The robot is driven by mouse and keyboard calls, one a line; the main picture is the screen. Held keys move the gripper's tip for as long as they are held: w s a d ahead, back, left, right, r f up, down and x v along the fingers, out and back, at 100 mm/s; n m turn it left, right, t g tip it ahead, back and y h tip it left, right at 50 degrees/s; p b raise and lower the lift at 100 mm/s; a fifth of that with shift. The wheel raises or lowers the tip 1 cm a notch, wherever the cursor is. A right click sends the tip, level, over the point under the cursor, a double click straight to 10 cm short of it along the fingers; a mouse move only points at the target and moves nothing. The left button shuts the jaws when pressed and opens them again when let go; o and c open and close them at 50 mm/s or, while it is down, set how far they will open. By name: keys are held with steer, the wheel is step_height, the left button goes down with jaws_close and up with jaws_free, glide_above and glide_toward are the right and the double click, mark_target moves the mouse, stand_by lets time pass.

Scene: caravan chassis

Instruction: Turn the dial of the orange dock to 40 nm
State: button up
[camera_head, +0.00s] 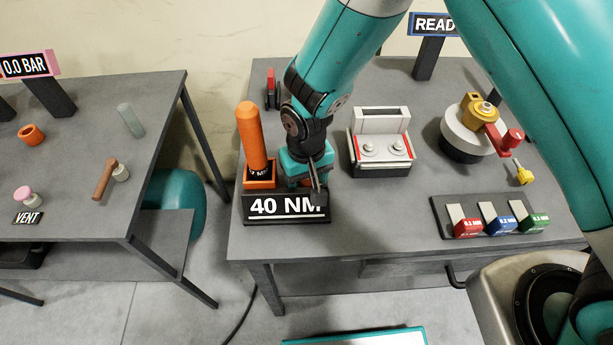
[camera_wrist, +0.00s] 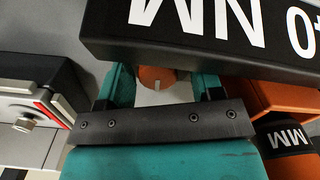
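The orange dock (camera_head: 259,184) stands at the front left edge of the middle table, with a thick orange tool (camera_head: 249,135) upright in it. Its black sign (camera_head: 285,208) reads 40 NM; it also shows upside down in the wrist view (camera_wrist: 205,38). My gripper (camera_head: 316,184) points down just behind the sign, at the right part of the dock. In the wrist view an orange dial (camera_wrist: 152,74) with a pale mark shows between my two fingers (camera_wrist: 165,88). The fingers look apart, with a gap at the dial's right. The dial is hidden in the head view.
Farther right are a round base with a yellow and red fitting (camera_head: 485,115) and a tray (camera_head: 447,211) with red, blue and green blocks. A small red item (camera_head: 271,88) stands behind.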

mark_target(310, 179)
stand_by(0.4)
steer(key=m, duration=0.5)
steer(key=shift+d+p, duration=0.15)
steer(key=shift+p, duration=0.15)
steer(key=shift+r+m, duration=0.35)
steer(key=shift+m, duration=0.15)
step_height(310, 179, up, 18)
steer(key=f+b, duration=0.1)
steer(key=b, duration=0.1)
steer(key=s+d+r+n+y, duration=0.3)
steer(key=s+d+r+n, duration=0.4)
steer(key=s, duration=0.6)
steer(key=shift+d+r+n, duration=0.4)
steer(key=shift+d+r, duration=0.9)
steer(key=shift+d, duration=0.45)
steer(key=shift+y, duration=0.3)
